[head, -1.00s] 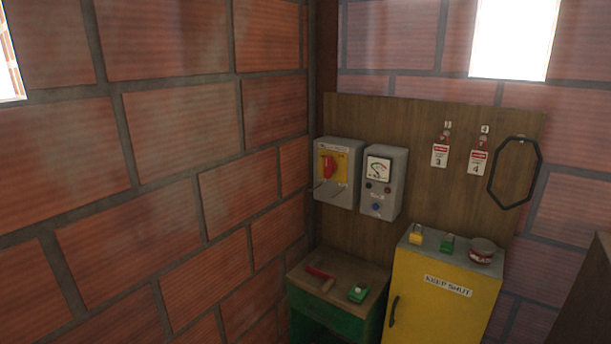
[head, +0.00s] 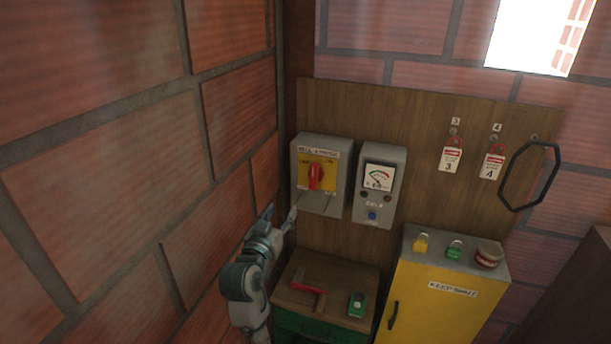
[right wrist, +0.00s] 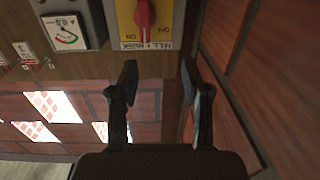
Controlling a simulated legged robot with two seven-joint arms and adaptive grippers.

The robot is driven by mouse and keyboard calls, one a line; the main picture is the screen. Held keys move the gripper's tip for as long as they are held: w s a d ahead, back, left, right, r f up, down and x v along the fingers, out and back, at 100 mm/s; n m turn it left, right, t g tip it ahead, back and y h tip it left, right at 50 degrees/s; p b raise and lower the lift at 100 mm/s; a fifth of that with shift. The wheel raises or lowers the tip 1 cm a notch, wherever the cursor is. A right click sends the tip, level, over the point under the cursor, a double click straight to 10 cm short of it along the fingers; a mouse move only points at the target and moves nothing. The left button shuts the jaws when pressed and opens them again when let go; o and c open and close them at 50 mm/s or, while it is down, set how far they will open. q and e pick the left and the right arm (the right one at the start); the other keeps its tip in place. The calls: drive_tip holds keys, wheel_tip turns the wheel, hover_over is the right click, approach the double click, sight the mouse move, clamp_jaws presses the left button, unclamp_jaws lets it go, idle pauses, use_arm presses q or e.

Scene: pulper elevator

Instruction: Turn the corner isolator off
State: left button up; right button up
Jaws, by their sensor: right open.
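The corner isolator (head: 335,155) is a grey box with a yellow plate on the wooden board near the brick corner. Its red handle (head: 316,177) stands upright in the head view. The handle also shows upside down at the top of the right wrist view (right wrist: 145,14). My right gripper (head: 281,212) is open and empty, below and left of the isolator, apart from the handle. Its two fingers (right wrist: 158,78) are spread in the right wrist view, with the isolator beyond them. My left gripper is not in view.
A grey meter box (head: 372,212) hangs just right of the isolator. The brick wall (head: 150,150) is close on the left. Below are a green-fronted bench (head: 345,285) with a red-handled tool (head: 308,288) and a yellow cabinet (head: 440,310). Tags (head: 452,160) hang at right.

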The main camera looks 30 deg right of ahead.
wheel_tip(320, 180, up, 2)
drive_tip(key=s+d+m, duration=0.1)
drive_tip(key=p, duration=0.5)
approach(312, 173)
drive_tip(key=shift+g+h, duration=0.3)
drive_tip(key=x, duration=0.9)
drive_tip(key=shift+w, duration=0.4)
drive_tip(key=shift+d, duration=0.45)
drive_tip(key=shift+d+f, duration=0.1)
drive_tip(key=shift+d, duration=0.15)
drive_tip(key=shift+a, duration=0.55)
clamp_jaws()
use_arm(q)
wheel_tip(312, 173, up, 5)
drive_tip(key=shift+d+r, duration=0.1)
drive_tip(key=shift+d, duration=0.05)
